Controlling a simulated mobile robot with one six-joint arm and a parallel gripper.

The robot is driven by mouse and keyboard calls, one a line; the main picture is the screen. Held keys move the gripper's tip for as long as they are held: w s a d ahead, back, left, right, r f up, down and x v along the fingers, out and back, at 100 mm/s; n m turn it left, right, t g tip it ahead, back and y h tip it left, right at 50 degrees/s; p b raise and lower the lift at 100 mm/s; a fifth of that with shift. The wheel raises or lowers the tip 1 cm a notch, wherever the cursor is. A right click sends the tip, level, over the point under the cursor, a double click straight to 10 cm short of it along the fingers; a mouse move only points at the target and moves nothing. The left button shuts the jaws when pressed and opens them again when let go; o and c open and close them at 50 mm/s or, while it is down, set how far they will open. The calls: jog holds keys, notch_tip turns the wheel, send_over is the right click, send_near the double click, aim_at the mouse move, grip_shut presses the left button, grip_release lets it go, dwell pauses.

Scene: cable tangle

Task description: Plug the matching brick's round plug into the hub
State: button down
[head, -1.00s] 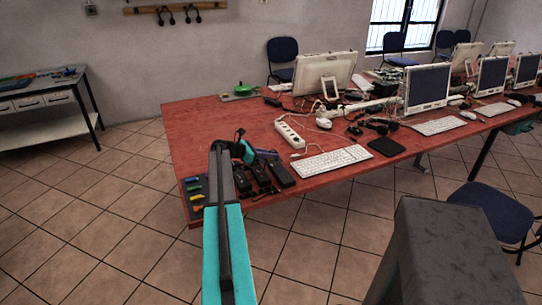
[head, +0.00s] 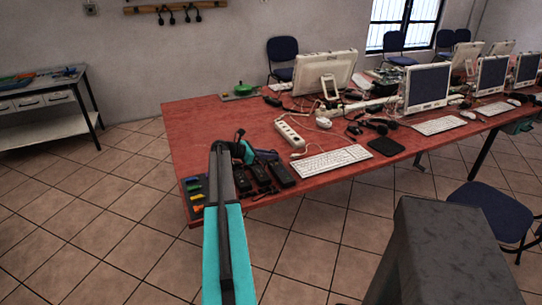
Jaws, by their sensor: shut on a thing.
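Several black bricks (head: 281,174) lie side by side near the table's front left corner. They are too small to tell which one matches. A dark piece with green, yellow and orange parts (head: 193,196) lies left of them at the corner. I cannot tell for sure whether it is the hub. My gripper (head: 252,160) is low over the far ends of the bricks, partly hidden behind my own arm. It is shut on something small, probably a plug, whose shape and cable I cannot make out.
The red table (head: 205,120) carries a white power strip (head: 290,134), a white keyboard (head: 331,162) and a black pad (head: 386,146) to the right of the bricks. A green round object (head: 240,89) lies at the back left. The table's left middle is clear.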

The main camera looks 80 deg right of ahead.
jog(key=shift+f, duration=0.95)
dwell(0.6)
jog(key=c, duration=1.7)
grip_release()
jog(key=shift+o, duration=0.2)
jog(key=b+v, duration=0.2)
jog(key=v, duration=1.1)
jog(key=shift+w+a+r, duration=0.1)
jog(key=shift+w+a, duration=0.2)
